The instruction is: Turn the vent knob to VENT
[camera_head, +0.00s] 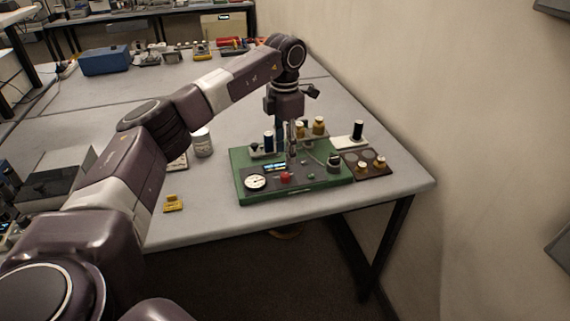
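A green panel (240,178) lies on the grey table near its right end. It carries a white round gauge (255,182), a lit display (275,167), a red knob or button (285,177) and a dark knob (334,160) at its right end. The labels are too small to read, so I cannot tell which control is the vent knob. My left gripper (292,150) points down over the panel's middle, behind the red control. Its fingers are too small to tell open from shut, and contact is unclear. My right gripper is not in view.
Dark-topped cylinders and brass parts stand at the panel's back. A brown tray (378,173) with brass pieces and a white plate (343,143) with a black-topped post lie right. A white jar (202,143) and yellow piece (173,204) stand left. A wall borders the right.

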